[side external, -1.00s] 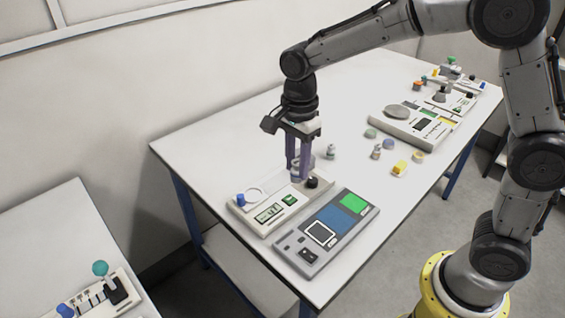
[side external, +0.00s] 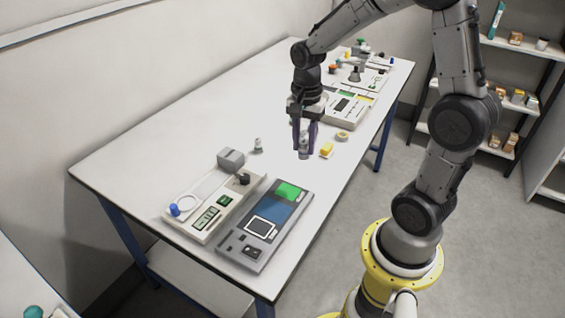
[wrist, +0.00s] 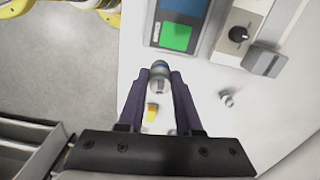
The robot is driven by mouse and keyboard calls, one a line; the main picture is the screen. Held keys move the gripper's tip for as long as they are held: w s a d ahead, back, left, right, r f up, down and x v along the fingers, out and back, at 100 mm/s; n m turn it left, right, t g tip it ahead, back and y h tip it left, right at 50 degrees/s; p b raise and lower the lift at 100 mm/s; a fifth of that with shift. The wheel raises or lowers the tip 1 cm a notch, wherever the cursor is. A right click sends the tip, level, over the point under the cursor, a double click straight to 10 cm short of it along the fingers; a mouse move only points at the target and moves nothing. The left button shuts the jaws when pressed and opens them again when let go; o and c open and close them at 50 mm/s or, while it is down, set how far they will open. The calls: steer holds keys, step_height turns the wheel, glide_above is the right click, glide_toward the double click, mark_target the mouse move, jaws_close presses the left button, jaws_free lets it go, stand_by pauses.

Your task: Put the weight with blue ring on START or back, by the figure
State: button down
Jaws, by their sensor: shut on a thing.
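My gripper (side external: 304,150) is shut on a small grey weight (wrist: 160,72) with a bluish band near its top. In the side view the fingers mostly hide the weight, and I cannot tell whether it touches the table. The grey panel (side external: 232,246) has a green field (side external: 288,192), a blue field (side external: 279,209) and a white-framed dark square (side external: 262,227); any lettering is too small to read. The green field also shows ahead of my gripper in the wrist view (wrist: 175,36). The scale (side external: 212,236) beside the panel has a small display (side external: 206,219); its figure is unreadable.
A yellow block (side external: 327,149) and a yellowish ring (side external: 342,135) lie close to my gripper. Another small weight (side external: 258,145) stands on the table. A grey block (side external: 231,157), a dark knob (side external: 244,179) and a blue knob (side external: 174,210) are on the scale. A second device (side external: 347,113) stands behind.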

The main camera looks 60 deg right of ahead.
steer(key=shift+m, duration=0.6)
steer(key=w+d+f, duration=0.5)
steer(key=w+f, duration=0.1)
steer(key=w, duration=0.1)
steer(key=w+d+f, duration=0.3)
steer(key=shift+w+d, duration=0.3)
steer(key=shift+w, duration=0.1)
steer(key=shift+w+d+f, duration=0.1)
steer(key=shift+f, duration=0.15)
steer(key=shift+w+f, duration=0.15)
steer(key=shift+f, duration=1.45)
steer(key=shift+f, duration=0.2)
steer(key=c, duration=0.6)
jaws_free()
steer(key=shift+r, duration=0.15)
